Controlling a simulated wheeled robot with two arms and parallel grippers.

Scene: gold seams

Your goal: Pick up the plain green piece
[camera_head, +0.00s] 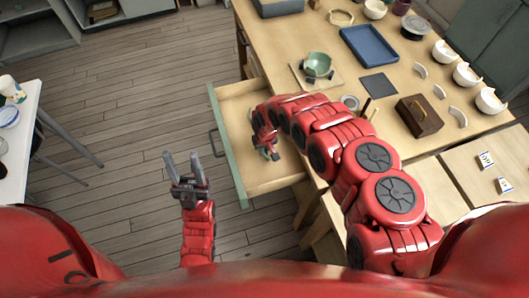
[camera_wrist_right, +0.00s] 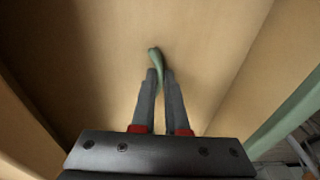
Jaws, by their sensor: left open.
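The plain green piece (camera_wrist_right: 155,58) is a thin, curved sliver in the right wrist view, over the bare floor of the open drawer (camera_head: 237,118). My right gripper (camera_wrist_right: 160,76) has its two fingers close together on either side of it, and it looks shut on the piece. The piece's upper end sticks out past the fingertips. Whether the piece touches the drawer floor I cannot tell. In the head view my right gripper (camera_head: 266,152) reaches down into the drawer. My left gripper (camera_head: 182,160) is open and empty above the wooden floor, left of the drawer.
A broken green bowl (camera_head: 318,64) stands on a board on the table. Nearby are a blue tray (camera_head: 369,44), a dark mat (camera_head: 379,85), a wooden box (camera_head: 419,115) and white cups with loose shards. The drawer's green front (camera_head: 227,147) and side walls surround my right gripper.

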